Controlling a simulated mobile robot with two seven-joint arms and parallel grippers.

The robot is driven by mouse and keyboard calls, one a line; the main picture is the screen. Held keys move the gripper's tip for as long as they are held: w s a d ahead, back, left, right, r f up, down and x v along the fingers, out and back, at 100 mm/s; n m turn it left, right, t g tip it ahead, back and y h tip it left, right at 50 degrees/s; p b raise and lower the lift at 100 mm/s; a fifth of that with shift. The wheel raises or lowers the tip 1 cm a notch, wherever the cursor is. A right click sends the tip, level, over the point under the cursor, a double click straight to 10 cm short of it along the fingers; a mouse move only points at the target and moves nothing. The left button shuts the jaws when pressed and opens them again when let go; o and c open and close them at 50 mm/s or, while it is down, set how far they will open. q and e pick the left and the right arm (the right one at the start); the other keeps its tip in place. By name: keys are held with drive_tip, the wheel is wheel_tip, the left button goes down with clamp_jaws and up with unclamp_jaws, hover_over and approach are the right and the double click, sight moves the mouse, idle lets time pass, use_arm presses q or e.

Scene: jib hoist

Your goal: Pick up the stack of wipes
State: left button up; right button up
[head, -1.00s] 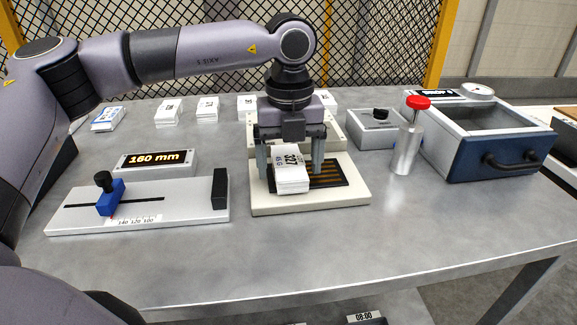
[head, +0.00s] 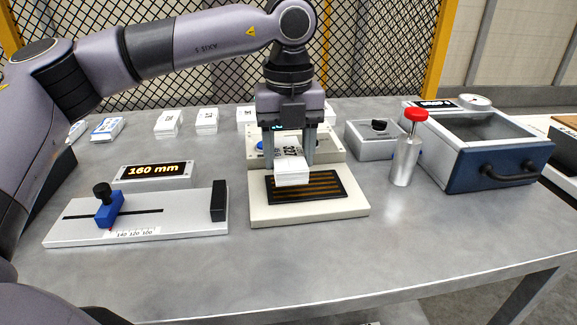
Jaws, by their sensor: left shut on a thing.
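The stack of wipes (head: 292,174) is a white block with dark print on its top label. My left gripper (head: 291,158) is shut on it, one finger on each side. The stack hangs a little above the black pad with orange stripes (head: 322,187) on the cream base (head: 310,212). The rear of the stack is partly hidden by the gripper. My right gripper is not in view.
A slide gauge with a blue slider (head: 110,208) and a 160 mm display (head: 153,171) stand left. A red-topped bottle (head: 406,155), a grey box (head: 372,140) and a blue-fronted drawer unit (head: 500,165) stand right. Several white stacks (head: 169,123) lie behind. The front table is clear.

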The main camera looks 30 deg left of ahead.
sight(288, 156)
use_arm(q)
wheel_tip(288, 156, up, 16)
drive_tip(key=p, duration=0.2)
